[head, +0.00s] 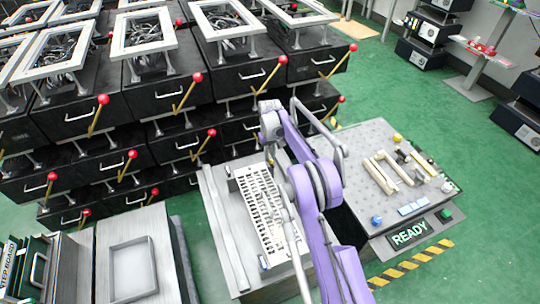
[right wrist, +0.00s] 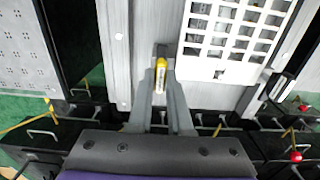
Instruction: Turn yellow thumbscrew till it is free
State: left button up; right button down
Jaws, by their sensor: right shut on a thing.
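The yellow thumbscrew (right wrist: 161,74) shows in the right wrist view as a small yellow piece with a pale lower part. It stands at the grey panel beside the white slotted grid. My right gripper (right wrist: 162,80) is shut on it, with one finger on each side. Whether the thumbscrew is still threaded in cannot be seen. My left gripper is not in view.
The white slotted grid (head: 262,208) lies on a grey bench. Black drawer units with red-knobbed levers (head: 187,92) stand close behind. A perforated table (head: 360,150) on the right carries a yellow knob (head: 397,137), cream bars and a READY sign (head: 409,234). Green floor is open at upper right.

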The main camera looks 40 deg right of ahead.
dwell(0.3)
jog(key=c, duration=0.8)
grip_release()
jog(key=shift+c, duration=0.2)
notch_tip(320, 180, up, 11)
jog(key=p, duration=0.2)
